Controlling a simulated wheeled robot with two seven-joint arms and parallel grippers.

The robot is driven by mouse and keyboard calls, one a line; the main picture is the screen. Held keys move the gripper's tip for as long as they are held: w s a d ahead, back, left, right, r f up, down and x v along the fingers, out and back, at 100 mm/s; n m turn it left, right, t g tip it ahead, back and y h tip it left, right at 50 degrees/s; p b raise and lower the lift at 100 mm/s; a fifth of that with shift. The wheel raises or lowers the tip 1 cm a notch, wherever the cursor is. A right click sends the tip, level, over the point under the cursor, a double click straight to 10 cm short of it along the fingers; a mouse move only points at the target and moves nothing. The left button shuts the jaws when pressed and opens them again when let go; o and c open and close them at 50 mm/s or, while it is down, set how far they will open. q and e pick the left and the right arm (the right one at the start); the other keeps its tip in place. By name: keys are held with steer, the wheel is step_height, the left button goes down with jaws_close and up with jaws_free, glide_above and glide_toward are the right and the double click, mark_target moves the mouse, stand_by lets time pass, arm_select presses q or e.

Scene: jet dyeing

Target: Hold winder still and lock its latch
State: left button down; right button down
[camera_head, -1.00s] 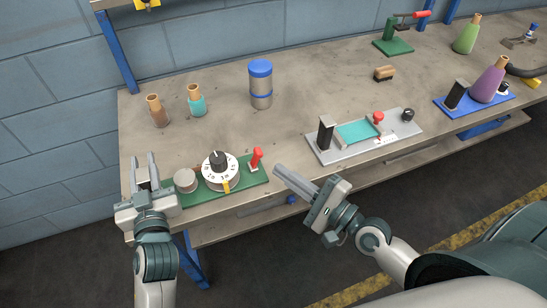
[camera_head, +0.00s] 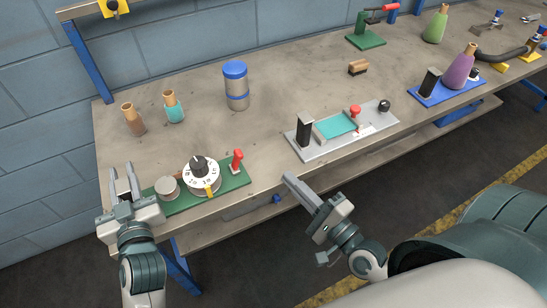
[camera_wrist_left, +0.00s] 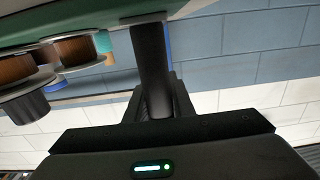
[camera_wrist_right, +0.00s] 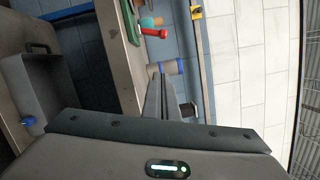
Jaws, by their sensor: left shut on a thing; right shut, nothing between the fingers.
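The winder's green base (camera_head: 226,184) lies near the table's front left edge. It carries a grey spool (camera_head: 167,187), a white dial with a black knob (camera_head: 201,172) and a red latch lever (camera_head: 237,160) standing upright at its right end. My left gripper (camera_head: 121,180) is at the base's left end, shut on the winder's black post (camera_wrist_left: 152,60); in the head view the fingers mostly hide this post. My right gripper (camera_head: 289,178) is shut and empty, right of the red lever and apart from it, at the table's front edge. The lever also shows in the right wrist view (camera_wrist_right: 152,32).
Two small bottles (camera_head: 174,107) and a blue-capped canister (camera_head: 236,86) stand behind the winder. A grey fixture (camera_head: 345,140) with a black post and teal panel lies to the right. The tabletop between winder and grey fixture is clear.

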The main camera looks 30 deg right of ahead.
mark_target(236, 160)
steer(key=x, duration=0.9)
steer(key=shift+w, duration=0.2)
steer(key=a, duration=0.1)
steer(key=a+r, duration=0.1)
steer(key=shift+w+a, duration=0.15)
steer(key=shift+a, duration=0.15)
steer(key=shift+a+r, duration=0.15)
steer(key=shift+a, duration=0.55)
